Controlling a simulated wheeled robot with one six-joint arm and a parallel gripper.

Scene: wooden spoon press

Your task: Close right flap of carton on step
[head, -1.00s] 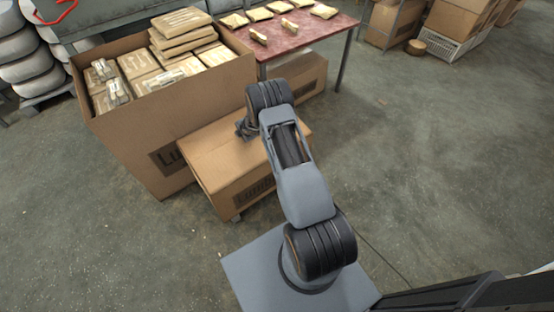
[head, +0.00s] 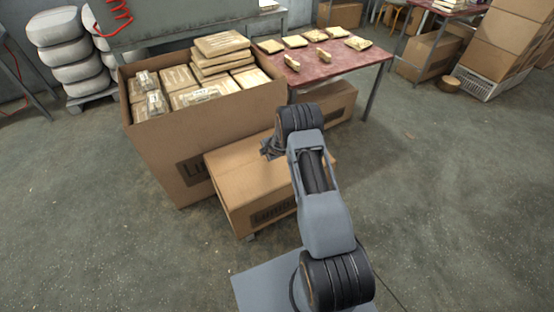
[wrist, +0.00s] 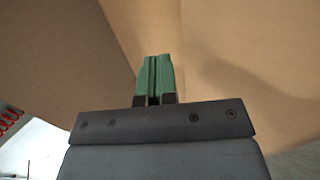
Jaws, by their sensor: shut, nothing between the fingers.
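A brown carton (head: 240,178) with dark lettering on its front stands low, beside a taller carton. The visible left part of its top looks flat; my arm hides much of the right side, so I cannot tell how its right flap lies. My gripper (head: 266,150) is over the far part of this carton's top. In the wrist view its green fingers (wrist: 153,62) are together with nothing between them. Brown cardboard (wrist: 235,50) fills the view beyond them, with an edge or fold running near the fingertips. I cannot tell whether they touch it.
A tall open carton (head: 165,155) filled with wrapped packages stands directly left of the low carton. Behind is a red-topped table (head: 345,66) with small packets, and another carton (head: 340,103) beneath it. Stacked boxes (head: 505,45) stand far right. The floor (head: 440,180) on the right is clear.

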